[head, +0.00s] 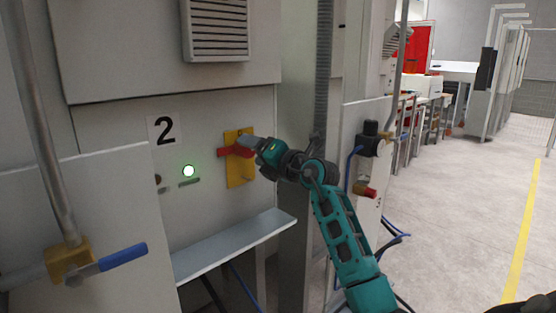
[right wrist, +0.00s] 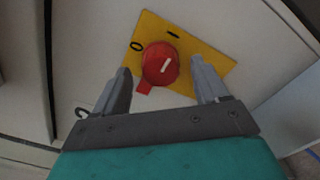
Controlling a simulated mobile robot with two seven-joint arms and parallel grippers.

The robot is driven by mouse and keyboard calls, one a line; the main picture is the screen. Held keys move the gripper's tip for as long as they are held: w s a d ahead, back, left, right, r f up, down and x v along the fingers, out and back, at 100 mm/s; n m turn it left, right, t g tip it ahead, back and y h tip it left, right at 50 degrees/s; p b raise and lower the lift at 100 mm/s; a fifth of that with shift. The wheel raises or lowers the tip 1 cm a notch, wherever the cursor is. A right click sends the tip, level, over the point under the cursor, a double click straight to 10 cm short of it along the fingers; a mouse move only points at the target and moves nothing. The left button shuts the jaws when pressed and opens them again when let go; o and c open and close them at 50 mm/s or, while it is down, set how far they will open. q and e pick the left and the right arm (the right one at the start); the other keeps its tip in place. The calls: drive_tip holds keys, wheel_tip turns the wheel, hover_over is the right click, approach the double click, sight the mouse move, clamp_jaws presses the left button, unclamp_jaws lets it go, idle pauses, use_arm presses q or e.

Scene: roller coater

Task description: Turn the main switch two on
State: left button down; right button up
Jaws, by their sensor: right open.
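The main switch two is a red rotary knob (head: 230,152) on a yellow plate (head: 240,174), on a grey panel marked with a black 2 (head: 165,130). In the right wrist view the red knob (right wrist: 158,66) sits on the yellow plate (right wrist: 205,48), which has a 0 mark and an I mark. The knob's white line points roughly toward the I mark. My right gripper (head: 247,148) is open in front of the switch. In the wrist view its fingers (right wrist: 161,70) stand either side of the knob with visible gaps. My left gripper is not in view.
A lit green lamp (head: 189,171) is left of the switch. A grey ledge (head: 235,245) juts out below. A blue-handled valve (head: 122,257) is at the lower left. A cabinet side with a black fitting (head: 370,138) stands right of my arm. Open floor (head: 470,215) lies right.

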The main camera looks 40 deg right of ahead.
drive_tip(key=s, duration=1.1)
drive_tip(key=shift+d+b, duration=0.4)
drive_tip(key=shift+d, duration=0.05)
drive_tip(key=s+a+f+m+t+y, duration=0.25)
drive_tip(key=a+f+m+y, duration=0.3)
drive_tip(key=a+f, duration=0.6)
drive_tip(key=s+a+f+m+g+h, duration=0.1)
drive_tip(key=s+a+f+m+g, duration=0.2)
drive_tip(key=s+f+m, duration=0.3)
drive_tip(key=s+a+f+m+g+h, duration=0.2)
drive_tip(key=s+a+f+m, duration=0.3)
drive_tip(key=f, duration=0.8)
drive_tip(key=s+a+f+m+g+h, duration=0.1)
drive_tip(key=s+a+f+m+g, duration=0.3)
drive_tip(key=f, duration=0.6)
drive_tip(key=s+m, duration=0.2)
drive_tip(key=m, duration=0.1)
drive_tip(key=shift+s+f+g, duration=0.25)
drive_tip(key=shift+s+g, duration=0.1)
drive_tip(key=shift+h, duration=0.35)
drive_tip(key=shift+c, duration=0.4)
